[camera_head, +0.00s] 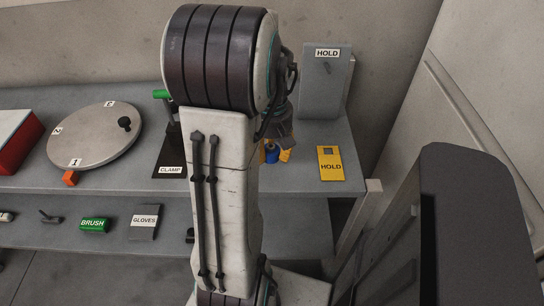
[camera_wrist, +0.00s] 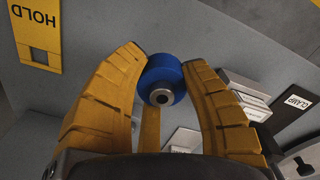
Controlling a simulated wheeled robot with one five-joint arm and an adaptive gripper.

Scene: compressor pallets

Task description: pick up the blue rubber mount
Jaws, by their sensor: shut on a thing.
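The blue rubber mount (camera_wrist: 161,72) is a short blue cylinder with a metal centre. In the wrist view it sits between the tips of my yellow gripper fingers (camera_wrist: 163,86), with both fingers touching its sides. My gripper is shut on it. I cannot tell whether the mount touches the bench.
A yellow HOLD tag (camera_head: 330,163) lies to the right, before a grey HOLD panel (camera_head: 322,82). Left are a CLAMP plate (camera_head: 172,155), a round turntable (camera_head: 95,137) and a red box (camera_head: 18,140). A lower shelf holds a green BRUSH item (camera_head: 94,225) and GLOVES (camera_head: 144,221).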

